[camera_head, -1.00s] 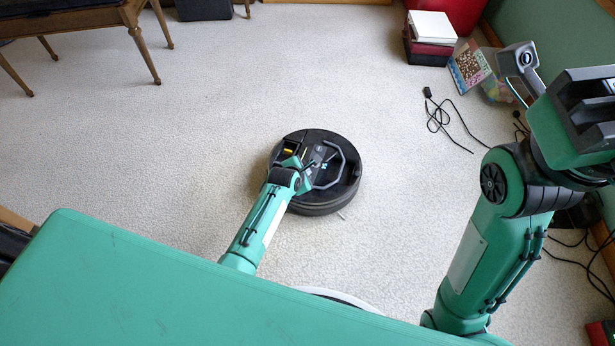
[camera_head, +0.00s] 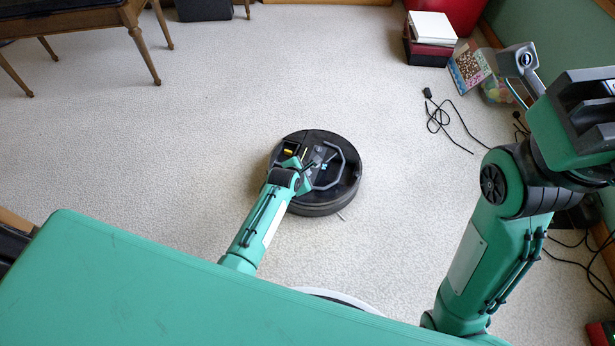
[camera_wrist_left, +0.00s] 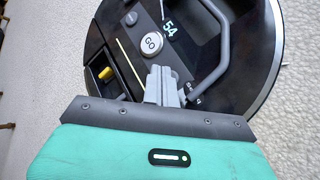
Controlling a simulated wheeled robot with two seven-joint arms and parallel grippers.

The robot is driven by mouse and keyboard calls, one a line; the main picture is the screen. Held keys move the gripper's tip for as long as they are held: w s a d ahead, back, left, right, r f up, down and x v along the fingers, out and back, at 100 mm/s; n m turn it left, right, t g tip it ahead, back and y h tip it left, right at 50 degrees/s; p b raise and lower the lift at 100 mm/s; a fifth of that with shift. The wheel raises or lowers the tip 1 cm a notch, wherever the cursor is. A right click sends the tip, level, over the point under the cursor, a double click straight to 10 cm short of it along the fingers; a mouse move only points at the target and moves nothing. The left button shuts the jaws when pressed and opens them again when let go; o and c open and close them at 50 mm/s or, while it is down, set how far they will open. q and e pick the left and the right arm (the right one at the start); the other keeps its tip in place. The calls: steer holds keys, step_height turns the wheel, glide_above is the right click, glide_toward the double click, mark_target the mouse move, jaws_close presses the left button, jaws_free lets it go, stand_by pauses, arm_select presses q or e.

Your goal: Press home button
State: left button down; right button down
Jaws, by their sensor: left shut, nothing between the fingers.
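A round black robot vacuum (camera_head: 340,198) sits on the carpet, mid-picture in the head view. In the left wrist view its top (camera_wrist_left: 232,75) shows a round light GO button (camera_wrist_left: 153,43), a display reading 54 (camera_wrist_left: 170,29) and a smaller dark button (camera_wrist_left: 131,18). I cannot read which control is the home button. My left gripper (camera_head: 318,157) is over the vacuum's top. In the left wrist view its grey fingers (camera_wrist_left: 159,74) are shut and empty, with tips just below the GO button. Contact cannot be told. My right arm is at the right; its jaw state is unclear.
A raised grey handle (camera_wrist_left: 222,60) curves beside the left fingers. A yellow-tipped part (camera_wrist_left: 105,73) sits in a recess. A black cable (camera_head: 440,118) lies on the carpet near stacked boxes (camera_head: 430,45). A wooden bench (camera_head: 130,25) stands back left. Carpet around the vacuum is clear.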

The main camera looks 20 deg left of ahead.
arm_select(q)
steer(key=shift+f, duration=0.1)
stand_by(0.7)
steer(key=shift+f, duration=0.3)
steer(key=shift+f, duration=0.4)
stand_by(0.8)
steer(key=shift+r, duration=0.1)
steer(key=shift+r+p, duration=0.7)
steer(key=shift+p, duration=0.45)
steer(key=shift+r, duration=0.1)
step_height(320, 180, up, 5)
steer(key=p, duration=0.6)
